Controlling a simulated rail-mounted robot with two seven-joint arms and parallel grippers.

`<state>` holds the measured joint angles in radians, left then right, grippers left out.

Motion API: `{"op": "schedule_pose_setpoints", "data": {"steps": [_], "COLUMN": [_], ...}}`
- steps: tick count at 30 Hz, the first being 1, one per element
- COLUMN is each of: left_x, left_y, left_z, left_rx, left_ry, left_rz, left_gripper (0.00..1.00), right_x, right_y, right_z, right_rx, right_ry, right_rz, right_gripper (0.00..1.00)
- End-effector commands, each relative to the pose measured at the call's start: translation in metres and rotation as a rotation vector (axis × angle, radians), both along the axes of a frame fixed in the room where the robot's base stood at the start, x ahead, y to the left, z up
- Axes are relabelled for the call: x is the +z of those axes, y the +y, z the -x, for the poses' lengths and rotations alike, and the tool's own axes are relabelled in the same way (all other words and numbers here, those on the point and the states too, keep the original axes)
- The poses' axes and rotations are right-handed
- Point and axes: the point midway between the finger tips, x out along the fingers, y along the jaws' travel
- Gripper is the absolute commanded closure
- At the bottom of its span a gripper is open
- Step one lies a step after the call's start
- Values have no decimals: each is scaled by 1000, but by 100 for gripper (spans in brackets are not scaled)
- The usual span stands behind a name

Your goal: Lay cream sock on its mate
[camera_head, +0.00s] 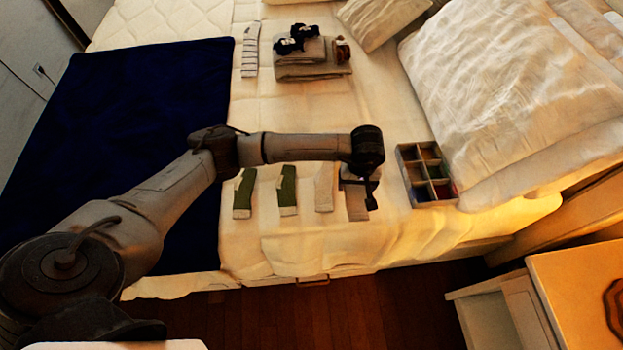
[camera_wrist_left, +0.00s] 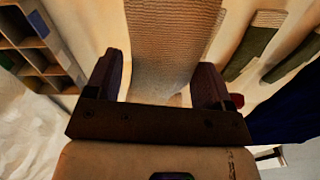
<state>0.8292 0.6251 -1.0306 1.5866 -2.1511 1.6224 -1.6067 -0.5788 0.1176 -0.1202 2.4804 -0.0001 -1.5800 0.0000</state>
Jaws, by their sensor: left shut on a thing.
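My left gripper (camera_head: 369,188) is over the right end of a row of socks on the bed. It is shut on a ribbed cream sock (camera_wrist_left: 172,40), which fills the space between the fingers in the left wrist view. In the head view this held sock (camera_head: 357,205) hangs or lies just below the gripper and looks slightly greyer; I cannot tell if it touches the bed. Another cream sock (camera_head: 324,187) lies flat just left of it, apart from it. My right gripper is not in view.
Two green socks (camera_head: 288,190) (camera_head: 244,193) lie further left, beside a dark blue blanket (camera_head: 140,110). A compartment box (camera_head: 410,153) stands right of the gripper. A striped sock (camera_head: 250,50) and folded cloths (camera_head: 312,72) lie farther back. Pillows (camera_head: 510,90) are at right.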

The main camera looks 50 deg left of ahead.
Motion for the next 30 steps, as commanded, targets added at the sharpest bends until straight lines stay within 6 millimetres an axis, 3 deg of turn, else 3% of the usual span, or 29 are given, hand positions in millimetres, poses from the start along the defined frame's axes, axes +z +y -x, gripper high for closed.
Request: {"op": "schedule_pose_setpoints", "data": {"steps": [5,15,21,30], "left_x": [-5,-45,-63,-71], "left_y": [8,75,104,116], "left_z": [0,3,3,3], "left_rx": [58,67,66,62], "left_ry": [2,3,2,0], "left_rz": [-2,-2,-1,-1], "left_gripper": [47,47,47,47], "right_x": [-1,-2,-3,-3], "right_y": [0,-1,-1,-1], "right_z": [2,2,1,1], "right_rx": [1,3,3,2], "right_ry": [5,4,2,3], "right_rz": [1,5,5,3], "right_gripper": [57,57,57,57]}}
